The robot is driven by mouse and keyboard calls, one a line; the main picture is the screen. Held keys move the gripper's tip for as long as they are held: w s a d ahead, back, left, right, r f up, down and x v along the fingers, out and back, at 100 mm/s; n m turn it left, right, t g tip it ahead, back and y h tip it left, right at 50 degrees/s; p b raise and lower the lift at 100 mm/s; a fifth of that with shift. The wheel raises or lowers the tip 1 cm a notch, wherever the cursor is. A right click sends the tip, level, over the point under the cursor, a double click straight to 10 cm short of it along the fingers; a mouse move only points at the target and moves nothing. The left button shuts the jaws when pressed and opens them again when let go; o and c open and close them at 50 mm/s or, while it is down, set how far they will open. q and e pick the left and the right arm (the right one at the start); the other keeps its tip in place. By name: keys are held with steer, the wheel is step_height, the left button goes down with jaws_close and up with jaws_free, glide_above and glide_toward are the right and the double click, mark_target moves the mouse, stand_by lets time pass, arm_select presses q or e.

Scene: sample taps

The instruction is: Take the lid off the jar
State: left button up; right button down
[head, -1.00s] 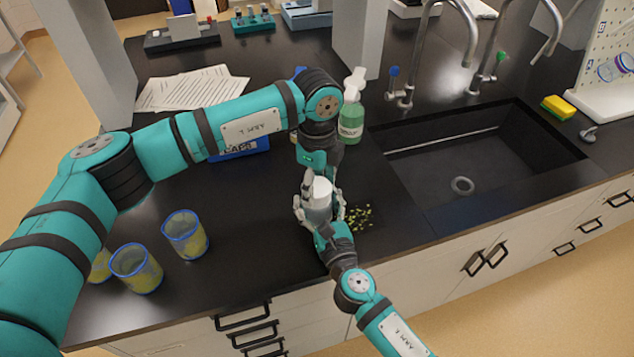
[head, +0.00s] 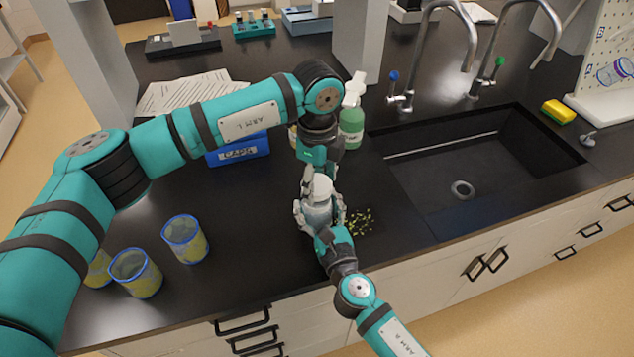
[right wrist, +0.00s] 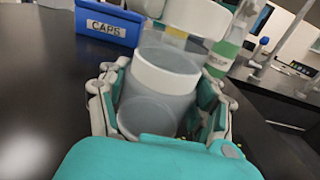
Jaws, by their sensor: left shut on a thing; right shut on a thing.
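The jar (head: 318,214) is upright over the counter's front part. It shows as a translucent body (right wrist: 155,113) with a white band in the right wrist view. The white lid (head: 321,187) is above the jar body, and its lower part shows at the top of the right wrist view (right wrist: 197,16), a little right of the jar's axis. Clear material shows between band and lid; I cannot tell whether they touch. My left gripper (head: 312,176) is shut on the lid from above, its fingers partly hidden. My right gripper (head: 321,217) is shut around the jar body.
A blue CAPS bin (head: 240,152) and a green spray bottle (head: 351,128) stand behind. Blue-rimmed beakers (head: 186,240) stand at the left front. Yellow-green bits (head: 360,219) lie right of the jar. The sink (head: 480,170) is farther right.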

mark_target(317, 184)
arm_select(q)
steer(key=shift+r, duration=2)
arm_select(e)
steer(key=shift+c, duration=0.6)
jaws_free()
